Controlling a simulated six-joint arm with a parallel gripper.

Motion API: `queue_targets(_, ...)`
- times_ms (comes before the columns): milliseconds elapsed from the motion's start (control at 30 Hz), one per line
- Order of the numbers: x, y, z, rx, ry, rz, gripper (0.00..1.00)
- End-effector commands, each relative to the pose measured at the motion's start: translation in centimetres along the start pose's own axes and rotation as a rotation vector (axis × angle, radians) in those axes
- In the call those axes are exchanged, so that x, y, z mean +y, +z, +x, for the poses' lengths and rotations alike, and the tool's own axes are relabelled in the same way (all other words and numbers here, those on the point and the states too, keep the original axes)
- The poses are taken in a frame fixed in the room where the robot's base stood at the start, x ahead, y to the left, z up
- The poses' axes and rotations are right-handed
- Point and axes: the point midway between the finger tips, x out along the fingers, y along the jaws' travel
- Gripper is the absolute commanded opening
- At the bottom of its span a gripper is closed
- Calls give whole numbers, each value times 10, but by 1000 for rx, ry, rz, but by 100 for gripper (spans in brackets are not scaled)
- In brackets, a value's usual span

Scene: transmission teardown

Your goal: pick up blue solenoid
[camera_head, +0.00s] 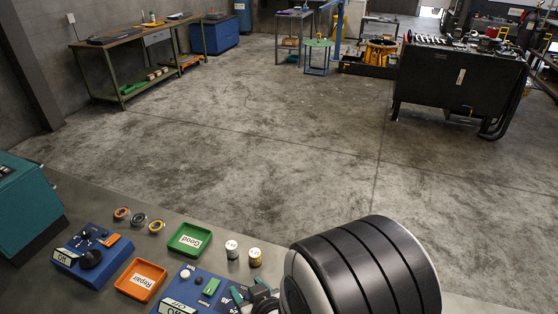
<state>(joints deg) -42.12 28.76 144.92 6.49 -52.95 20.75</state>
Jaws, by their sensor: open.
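My gripper (252,296) shows only in part at the bottom, just left of my large black-ringed wrist; dark and teal parts of it are visible over the right end of a blue board, and it is open. I see nothing between its fingers. No clearly blue solenoid can be made out. A white-topped cylinder (232,249) and a gold-topped cylinder (255,257) stand upright left of my wrist. My wrist hides the bench behind it.
A green tray labelled Good (189,239) and an orange tray labelled Repair (141,280) look empty. Blue boards with parts lie at the left (92,255) and bottom centre (205,290). A teal machine (28,205) stands at the left edge. Bare bench shows around the trays.

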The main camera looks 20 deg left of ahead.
Motion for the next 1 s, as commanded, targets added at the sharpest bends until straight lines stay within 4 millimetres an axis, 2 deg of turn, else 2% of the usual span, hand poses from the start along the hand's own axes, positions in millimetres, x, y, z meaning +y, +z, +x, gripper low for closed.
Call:
queue_targets(33, -41, 24, 12, 26, -104, -98, 57)
queue_targets(100, -90, 47, 16, 90, -238, -214, 57)
queue_targets(200, -132, 72, 9, 148, -366, -312, 57)
queue_targets(300, -152, 86, 2, 179, -436, -362, 57)
queue_targets(367, -159, 89, 4, 189, -453, -374, 57)
queue_targets(633, -178, 84, 40, 193, -456, -376, 57)
queue_targets(900, -180, 83, 44, 192, -454, -374, 57)
queue_targets(1000, -180, 83, 44, 192, -453, -374, 41)
